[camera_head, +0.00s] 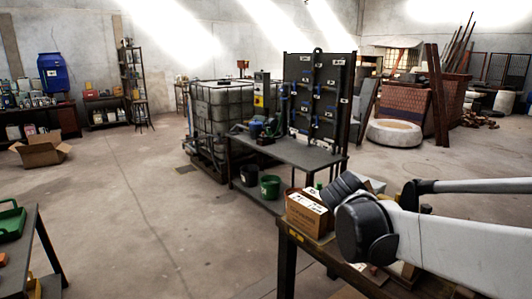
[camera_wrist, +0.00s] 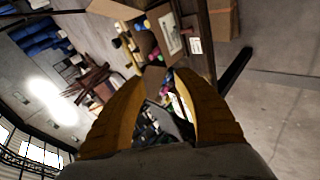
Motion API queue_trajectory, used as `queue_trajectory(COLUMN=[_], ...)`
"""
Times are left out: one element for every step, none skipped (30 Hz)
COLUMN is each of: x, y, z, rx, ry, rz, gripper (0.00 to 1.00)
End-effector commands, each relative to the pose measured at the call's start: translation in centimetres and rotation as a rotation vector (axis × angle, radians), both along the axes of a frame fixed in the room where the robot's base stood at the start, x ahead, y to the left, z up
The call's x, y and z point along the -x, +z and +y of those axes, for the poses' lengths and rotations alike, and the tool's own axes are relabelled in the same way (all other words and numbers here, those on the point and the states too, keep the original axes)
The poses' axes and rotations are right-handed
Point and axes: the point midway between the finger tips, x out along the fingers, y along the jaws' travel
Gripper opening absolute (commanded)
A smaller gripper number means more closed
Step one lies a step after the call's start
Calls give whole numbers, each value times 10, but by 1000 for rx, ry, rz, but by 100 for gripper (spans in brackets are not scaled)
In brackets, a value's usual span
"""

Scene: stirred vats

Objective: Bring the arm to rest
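My gripper (camera_wrist: 160,78) shows in the wrist view as two yellow fingers with a clear gap between their tips. It is open, and I see nothing held between the fingers. Shelves and small items show beyond the gap, apart from the fingers. In the head view my white arm reaches in from the right edge, with a dark rounded joint over the near workbench (camera_head: 283,236). My gripper itself cannot be made out in the head view.
A cardboard box (camera_head: 308,214) stands on the near bench beside my arm. Behind it are a bench with a dark upright panel (camera_head: 317,100), a green bucket (camera_head: 270,187) and a caged tank (camera_head: 222,108). A green tray (camera_head: 10,222) is at left. The floor at centre-left is clear.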

Motion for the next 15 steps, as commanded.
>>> queue_trajectory(x=[29,44,65,80,95,115,130,144,162,174,185,199,208,216,225], y=[0,-1,-3,-5,-8,-12,-15,-19,-25,-29,-33,-39,-43,-46,-51], z=[2,5,9,13,17,22,26,31,38,43,48,54,58,62,67], rx=[-75,-124,-189,-237,-285,-350,-398,-446,-507,-551,-594,-645,-681,-713,-751], ry=[-21,-34,-52,-65,-78,-99,-113,-128,-148,-163,-177,-195,-207,-218,-232], rz=[-10,-17,-24,-32,-38,-48,-55,-60,-68,-74,-79,-87,-91,-96,-100], gripper=[36,36,36,36,36,36,36,36,36,36,36,36,36,36,36])
